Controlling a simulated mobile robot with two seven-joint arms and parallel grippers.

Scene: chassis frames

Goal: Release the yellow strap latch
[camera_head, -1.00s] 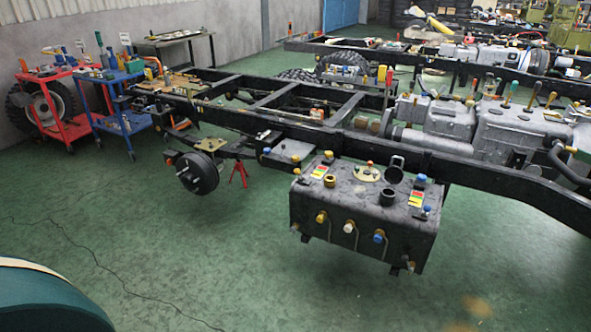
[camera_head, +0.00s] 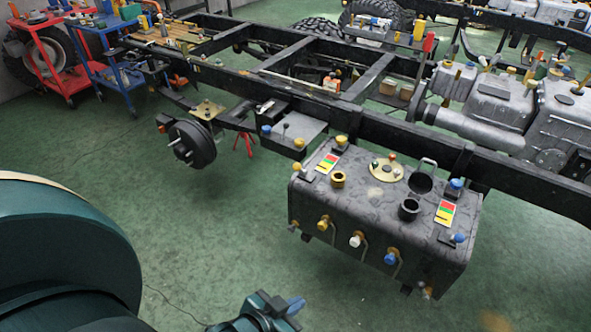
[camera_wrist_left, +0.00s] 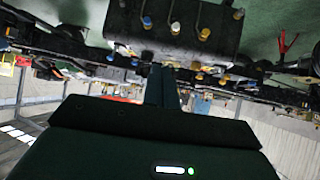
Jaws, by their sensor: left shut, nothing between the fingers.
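The black tank (camera_head: 345,213) hangs beside the dark chassis frame. A strap latch with yellow knobs, the yellow strap latch (camera_head: 297,167), sits at the tank's left end by a red, yellow and green label. A similar latch with blue knobs (camera_head: 459,237) sits at the right end. My left gripper (camera_head: 293,305) is low at the bottom of the head view, below and left of the tank, apart from it. It is shut and empty. In the left wrist view, its fingers (camera_wrist_left: 163,88) point toward the tank (camera_wrist_left: 185,15), which appears upside down. My right gripper is not in view.
The tank front carries yellow (camera_head: 323,222), white (camera_head: 356,239) and blue (camera_head: 390,257) fittings. A brake drum (camera_head: 192,146) and red stand (camera_head: 243,142) are left of the tank. Red (camera_head: 60,75) and blue carts (camera_head: 122,85) stand far left. Green floor before the tank is open.

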